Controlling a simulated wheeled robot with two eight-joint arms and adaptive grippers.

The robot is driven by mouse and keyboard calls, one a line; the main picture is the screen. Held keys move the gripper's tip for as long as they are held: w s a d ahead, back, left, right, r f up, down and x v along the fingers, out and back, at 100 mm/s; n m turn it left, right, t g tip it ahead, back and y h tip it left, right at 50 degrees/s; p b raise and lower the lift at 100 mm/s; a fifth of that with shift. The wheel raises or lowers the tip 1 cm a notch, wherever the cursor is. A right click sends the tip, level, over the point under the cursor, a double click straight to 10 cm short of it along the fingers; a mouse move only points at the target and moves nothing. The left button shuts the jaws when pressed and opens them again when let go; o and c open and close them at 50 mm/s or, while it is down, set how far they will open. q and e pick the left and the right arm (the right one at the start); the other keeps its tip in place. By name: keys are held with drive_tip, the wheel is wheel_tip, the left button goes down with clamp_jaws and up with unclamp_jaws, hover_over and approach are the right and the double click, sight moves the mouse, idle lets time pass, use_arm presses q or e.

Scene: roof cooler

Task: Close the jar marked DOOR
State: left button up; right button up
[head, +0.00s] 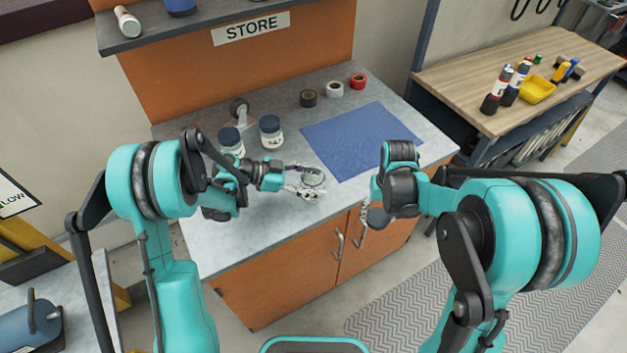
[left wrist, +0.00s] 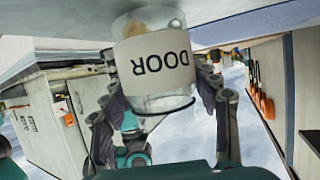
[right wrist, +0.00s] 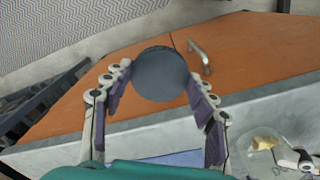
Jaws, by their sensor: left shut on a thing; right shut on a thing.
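The clear jar marked DOOR (left wrist: 155,62) is held between the fingers of my left gripper (head: 308,187) on the grey counter. Its label is upside down in the left wrist view. The jar (head: 314,179) also shows in the head view, and in the right wrist view the open jar (right wrist: 262,157) shows something yellowish inside. My right gripper (right wrist: 160,76) is shut on a dark round lid (right wrist: 161,73) at its fingertips. In the head view the right gripper (head: 364,232) hangs in front of the counter edge, to the right of the jar and apart from it.
Two dark-lidded jars (head: 271,132) stand behind my left gripper. A blue mat (head: 350,140) lies to the right on the counter (head: 255,230), with several tape rolls (head: 335,89) behind it. Orange cabinet doors (head: 300,265) with handles are below. A wooden bench (head: 530,65) stands at the right.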

drive_tip(key=shift+n, duration=0.5)
drive_tip(key=w+a+r, duration=0.2)
drive_tip(key=w, duration=0.1)
drive_tip(key=w+a+r, duration=0.3)
drive_tip(key=shift+a+r, duration=0.1)
drive_tip(key=shift+r, duration=0.25)
drive_tip(key=w+a+r+n, duration=0.1)
drive_tip(key=w+a+r, duration=0.3)
drive_tip(key=a+r, duration=0.25)
wheel_tip(320, 180, up, 6)
drive_tip(key=f+n, duration=0.1)
drive_tip(key=n, duration=0.5)
hover_over(313, 167)
drive_tip(key=s, duration=0.3)
drive_tip(key=shift+w+r, duration=0.15)
drive_tip(key=shift+r, duration=0.1)
drive_tip(key=shift+f, duration=2)
drive_tip(key=shift+f, duration=0.9)
drive_tip(key=shift+f, duration=0.5)
